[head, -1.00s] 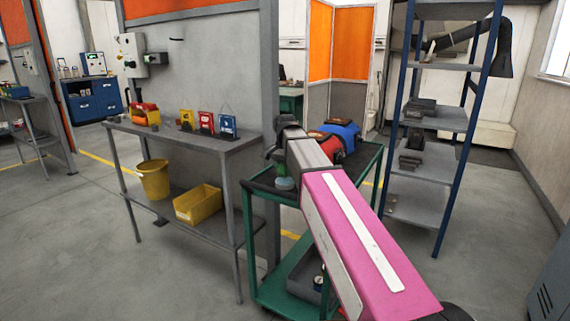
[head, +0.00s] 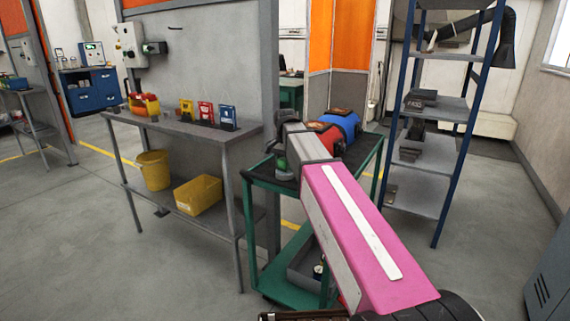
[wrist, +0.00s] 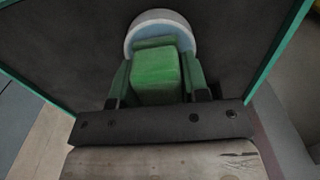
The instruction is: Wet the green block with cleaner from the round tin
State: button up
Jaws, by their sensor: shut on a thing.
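My gripper (wrist: 157,88) is shut on the green block (wrist: 155,68), with a finger on each side of it. In the wrist view the round tin (wrist: 187,35) shows as a pale blue-white rim curving around the far end of the block. The block hides most of the tin's inside. I cannot tell whether the block touches what is in it. In the head view my gripper (head: 280,163) is low over the left end of the green cart's top, and the tin there is hardly visible.
The green cart (head: 262,184) has a dark top, with a blue and red object (head: 340,127) behind my arm. A grey workbench (head: 180,132) to the left bears several coloured items. A blue-framed shelf (head: 445,150) stands to the right. Open floor lies at front left.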

jog(key=shift+f, duration=0.55)
dwell(1.4)
jog(key=shift+r, duration=3.5)
jog(key=shift+s, duration=0.1)
